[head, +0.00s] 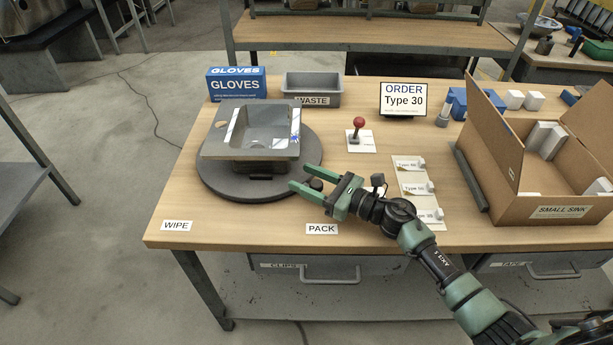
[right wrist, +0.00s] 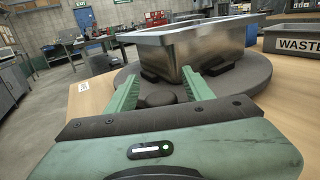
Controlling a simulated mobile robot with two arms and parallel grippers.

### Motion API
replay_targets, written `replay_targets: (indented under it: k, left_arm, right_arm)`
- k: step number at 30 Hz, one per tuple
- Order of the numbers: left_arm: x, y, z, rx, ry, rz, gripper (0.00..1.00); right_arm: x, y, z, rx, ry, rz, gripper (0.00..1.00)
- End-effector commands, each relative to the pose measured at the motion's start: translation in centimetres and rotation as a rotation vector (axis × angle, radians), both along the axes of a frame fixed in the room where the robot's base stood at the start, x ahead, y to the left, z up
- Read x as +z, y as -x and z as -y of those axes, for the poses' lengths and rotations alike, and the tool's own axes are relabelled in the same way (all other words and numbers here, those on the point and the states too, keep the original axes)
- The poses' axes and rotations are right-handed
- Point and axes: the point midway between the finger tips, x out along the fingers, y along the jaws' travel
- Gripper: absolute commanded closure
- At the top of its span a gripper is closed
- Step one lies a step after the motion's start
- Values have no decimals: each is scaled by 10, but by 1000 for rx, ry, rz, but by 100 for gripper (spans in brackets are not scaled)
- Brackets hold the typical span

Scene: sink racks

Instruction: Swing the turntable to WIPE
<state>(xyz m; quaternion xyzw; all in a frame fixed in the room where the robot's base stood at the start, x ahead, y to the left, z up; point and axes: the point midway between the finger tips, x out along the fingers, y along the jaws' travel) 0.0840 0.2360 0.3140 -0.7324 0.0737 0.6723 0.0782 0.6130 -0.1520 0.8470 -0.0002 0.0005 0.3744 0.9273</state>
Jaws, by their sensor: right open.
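The round dark grey turntable (head: 222,182) sits on the wooden table and carries a grey metal sink (head: 263,135) on dark supports. It also shows in the right wrist view (right wrist: 252,76). A dark round knob (right wrist: 160,98) stands at the turntable's near edge, on the side toward the PACK label (head: 322,229). The WIPE label (head: 177,226) is at the table's front left. My right gripper (head: 301,177) is open at the turntable's near right edge, with the knob between its fingers; whether they touch it I cannot tell. My left gripper is not in view.
A GLOVES box (head: 236,85) and a grey WASTE bin (head: 312,89) stand behind the turntable. A red-topped joystick (head: 358,125) and a card of type parts (head: 416,188) are to the right. An open cardboard box (head: 560,208) fills the right end. The front left is clear.

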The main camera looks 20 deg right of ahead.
Motion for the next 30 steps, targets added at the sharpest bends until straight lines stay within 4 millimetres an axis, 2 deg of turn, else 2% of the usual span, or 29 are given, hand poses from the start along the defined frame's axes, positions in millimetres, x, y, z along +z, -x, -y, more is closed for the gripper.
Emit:
replay_targets:
  k: [3, 7, 8, 13, 30]
  left_arm:
    - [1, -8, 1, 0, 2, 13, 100]
    - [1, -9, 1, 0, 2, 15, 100]
    - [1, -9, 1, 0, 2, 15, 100]
    - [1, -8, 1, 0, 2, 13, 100]
    - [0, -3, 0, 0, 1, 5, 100]
  right_arm:
    - [0, -1, -1, 0, 1, 1, 48]
    - [0, -1, -1, 0, 0, 0, 48]
    - [0, -1, -1, 0, 0, 0, 51]
    - [0, -1, -1, 0, 0, 0, 98]
    - [0, -1, -1, -1, -1, 0, 100]
